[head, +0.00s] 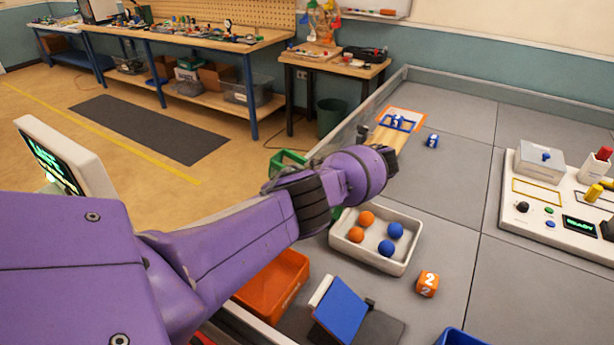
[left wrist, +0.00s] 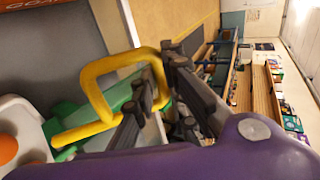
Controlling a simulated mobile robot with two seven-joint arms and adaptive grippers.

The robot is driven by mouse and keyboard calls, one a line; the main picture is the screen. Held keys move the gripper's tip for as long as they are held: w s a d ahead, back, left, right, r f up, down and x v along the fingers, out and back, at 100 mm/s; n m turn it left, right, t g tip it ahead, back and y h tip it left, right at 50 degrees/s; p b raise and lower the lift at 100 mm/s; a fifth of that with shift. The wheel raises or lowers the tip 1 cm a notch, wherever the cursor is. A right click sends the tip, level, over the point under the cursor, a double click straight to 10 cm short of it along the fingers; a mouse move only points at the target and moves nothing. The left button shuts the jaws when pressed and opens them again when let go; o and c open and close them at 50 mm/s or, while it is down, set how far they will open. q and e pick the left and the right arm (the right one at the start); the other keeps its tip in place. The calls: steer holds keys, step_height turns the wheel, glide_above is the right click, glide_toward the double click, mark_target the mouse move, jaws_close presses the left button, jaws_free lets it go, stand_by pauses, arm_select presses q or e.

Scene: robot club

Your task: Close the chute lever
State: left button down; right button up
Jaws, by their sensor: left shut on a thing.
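The yellow lever handle (left wrist: 100,80) is a bent loop in the left wrist view, above a green chute part (left wrist: 68,110). My left gripper (left wrist: 152,82) is shut on the handle's right side, with its dark fingers on either side of the bar. In the head view my purple left arm reaches over the table's left edge and its wrist hides the lever. Green parts (head: 288,160) show behind the arm. My right gripper is in neither view.
A white tray (head: 345,238) with orange and blue balls sits below my wrist. An orange bin (head: 275,282), a blue tilted panel (head: 340,308), an orange number cube (head: 427,284) and a control console (head: 560,235) stand around. The grey table middle is clear.

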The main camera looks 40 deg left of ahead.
arm_select(q)
steer(key=shift+d, duration=0.55)
steer(key=c, duration=1.8)
jaws_free()
steer(key=shift+r, duration=0.1)
steer(key=v, duration=1.2)
